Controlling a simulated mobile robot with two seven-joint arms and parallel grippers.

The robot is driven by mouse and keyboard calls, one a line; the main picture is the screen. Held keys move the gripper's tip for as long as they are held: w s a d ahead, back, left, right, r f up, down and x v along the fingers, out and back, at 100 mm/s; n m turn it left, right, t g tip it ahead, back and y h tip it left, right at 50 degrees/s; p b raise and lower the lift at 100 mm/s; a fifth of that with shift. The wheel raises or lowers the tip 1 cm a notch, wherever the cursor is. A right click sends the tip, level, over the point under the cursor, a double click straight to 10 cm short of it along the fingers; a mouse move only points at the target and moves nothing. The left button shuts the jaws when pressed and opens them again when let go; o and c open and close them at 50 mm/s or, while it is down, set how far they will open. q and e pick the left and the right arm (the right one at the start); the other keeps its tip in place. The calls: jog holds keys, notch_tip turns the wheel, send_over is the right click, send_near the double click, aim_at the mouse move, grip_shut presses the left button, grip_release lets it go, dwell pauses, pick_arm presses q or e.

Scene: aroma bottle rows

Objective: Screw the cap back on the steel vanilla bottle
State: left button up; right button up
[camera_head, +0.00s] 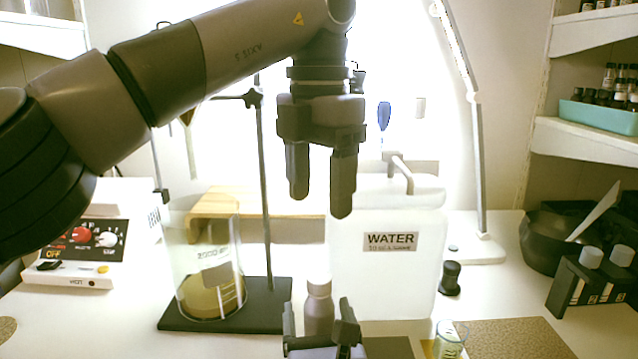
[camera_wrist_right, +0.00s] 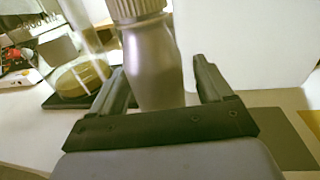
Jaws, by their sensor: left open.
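The steel vanilla bottle (camera_head: 319,311) stands upright on the table at the bottom middle of the head view. It also shows in the right wrist view (camera_wrist_right: 153,65), with a ribbed cap (camera_wrist_right: 136,9) on its top. How tightly the cap sits, I cannot tell. My left gripper (camera_head: 320,205) is open and empty, pointing down well above the bottle. My right gripper (camera_head: 318,316) is low at the bottle, its fingers on either side. In the right wrist view a gap shows between the bottle and the right-hand finger. The bottle's base is hidden by the gripper.
A white water tank (camera_head: 387,275) stands close behind the bottle. A glass beaker (camera_head: 208,285) on a dark stand base (camera_head: 262,312) is at left. A small glass vial (camera_head: 448,340) and a black stopper (camera_head: 450,278) stand at right. A dark bottle rack (camera_head: 590,283) is farther right.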

jog(key=shift+s, duration=0.1)
jog(key=s, duration=0.2)
jog(key=s+p, duration=0.1)
jog(key=s, duration=0.1)
jog(key=s+d, duration=0.1)
jog(key=s, duration=0.2)
